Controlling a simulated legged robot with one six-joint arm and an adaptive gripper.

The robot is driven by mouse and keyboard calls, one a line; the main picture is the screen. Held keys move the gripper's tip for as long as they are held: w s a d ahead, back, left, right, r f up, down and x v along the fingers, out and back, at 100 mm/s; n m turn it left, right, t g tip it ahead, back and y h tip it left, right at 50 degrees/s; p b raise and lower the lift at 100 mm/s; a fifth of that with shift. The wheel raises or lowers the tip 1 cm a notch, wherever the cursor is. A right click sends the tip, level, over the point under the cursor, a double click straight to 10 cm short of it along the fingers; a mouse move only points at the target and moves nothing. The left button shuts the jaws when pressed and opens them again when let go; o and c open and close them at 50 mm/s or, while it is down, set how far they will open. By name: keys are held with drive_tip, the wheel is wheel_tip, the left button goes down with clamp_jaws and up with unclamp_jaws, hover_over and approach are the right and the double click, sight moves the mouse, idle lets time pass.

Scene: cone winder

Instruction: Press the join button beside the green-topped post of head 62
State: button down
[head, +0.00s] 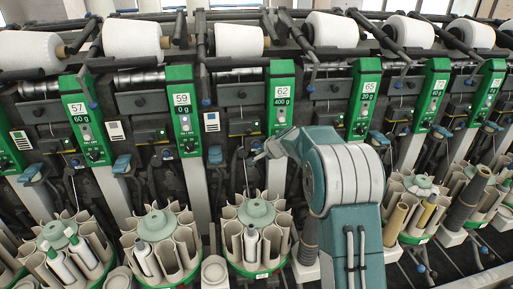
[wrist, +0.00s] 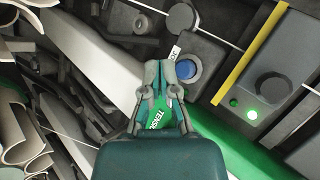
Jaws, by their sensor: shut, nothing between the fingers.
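The post of head 62 (head: 281,75) stands mid-picture in the head view, its green top reading 62 and 400 g. My arm and gripper (head: 262,153) cover the area at its lower end. In the wrist view a round blue button (wrist: 187,70) sits on a dark housing, just right of my gripper (wrist: 161,68). A small white label, partly hidden, is beside it. My gripper is shut and empty; its fingertips look close to the button, but contact cannot be told. The button cannot be made out in the head view.
A green panel (wrist: 232,150) lies behind the fingers in the wrist view. Neighbouring posts 59 (head: 183,105) and 65 (head: 365,95) flank head 62. A bobbin carousel (head: 256,232) stands below.

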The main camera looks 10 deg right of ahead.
drive_tip(key=s, duration=0.3)
drive_tip(key=shift+s, duration=0.2)
idle(0.5)
drive_tip(key=s+a+r+n+g, duration=0.1)
drive_tip(key=s+a+r+n, duration=0.15)
drive_tip(key=s+r, duration=0.6)
drive_tip(key=s+a+r+n+g, duration=0.15)
drive_tip(key=s+r+n, duration=0.25)
drive_tip(key=s, duration=1)
drive_tip(key=s+d+f+n+h, duration=0.1)
drive_tip(key=s+n+h, duration=0.1)
drive_tip(key=s, duration=0.9)
drive_tip(key=s+d+f+n+h, duration=0.1)
drive_tip(key=s+d+n, duration=0.1)
drive_tip(key=s, duration=0.9)
drive_tip(key=shift+s+d+f+g+h, duration=0.2)
drive_tip(key=shift+d+g+h, duration=0.1)
drive_tip(key=shift+g+h, duration=0.15)
